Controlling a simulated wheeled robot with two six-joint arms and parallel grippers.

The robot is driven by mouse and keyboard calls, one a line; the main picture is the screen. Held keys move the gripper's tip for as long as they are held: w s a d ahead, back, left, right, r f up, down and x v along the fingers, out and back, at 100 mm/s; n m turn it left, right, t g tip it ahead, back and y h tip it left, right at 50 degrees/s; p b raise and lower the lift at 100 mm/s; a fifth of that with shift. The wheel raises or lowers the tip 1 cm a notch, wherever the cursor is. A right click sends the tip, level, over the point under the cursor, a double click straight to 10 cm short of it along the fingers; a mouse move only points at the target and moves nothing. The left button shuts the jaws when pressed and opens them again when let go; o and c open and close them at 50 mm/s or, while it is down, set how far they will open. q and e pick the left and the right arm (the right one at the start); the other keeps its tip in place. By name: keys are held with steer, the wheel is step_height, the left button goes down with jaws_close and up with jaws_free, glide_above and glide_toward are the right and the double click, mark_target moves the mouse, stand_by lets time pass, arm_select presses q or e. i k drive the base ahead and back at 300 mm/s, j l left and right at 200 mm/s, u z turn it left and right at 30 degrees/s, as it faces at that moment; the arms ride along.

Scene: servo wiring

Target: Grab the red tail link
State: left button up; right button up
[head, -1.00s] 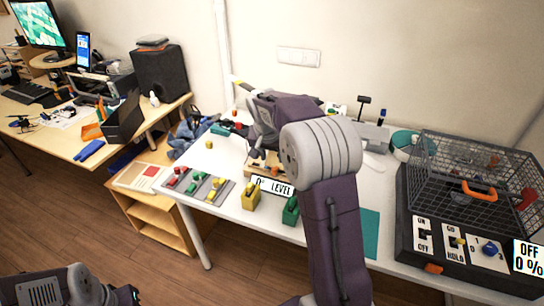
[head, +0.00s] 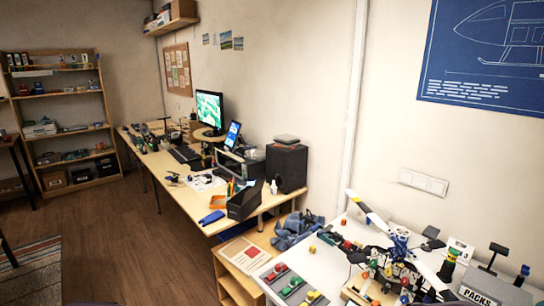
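The grey sorting tray (head: 272,286) is at the front left of the white table, cut by the bottom edge of the head view. A small red piece (head: 278,268) lies in its far-left lane; it may be the red tail link, but it is too small to tell. A green piece (head: 296,281) and a yellow piece (head: 314,296) lie in the lanes to its right. A helicopter model with a blue rotor hub (head: 400,245) stands on the table to the right. Neither of my grippers shows in this view.
A wooden desk (head: 240,222) with a monitor (head: 210,108) and black speaker (head: 287,167) runs along the wall. A shelf rack (head: 72,128) stands far left. Blue cloth (head: 298,228) lies between desk and white table. The wooden floor (head: 140,235) at left is open.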

mark_target(348, 245)
steer(key=i+j+z, duration=0.55)
steer(key=j+z, duration=0.25)
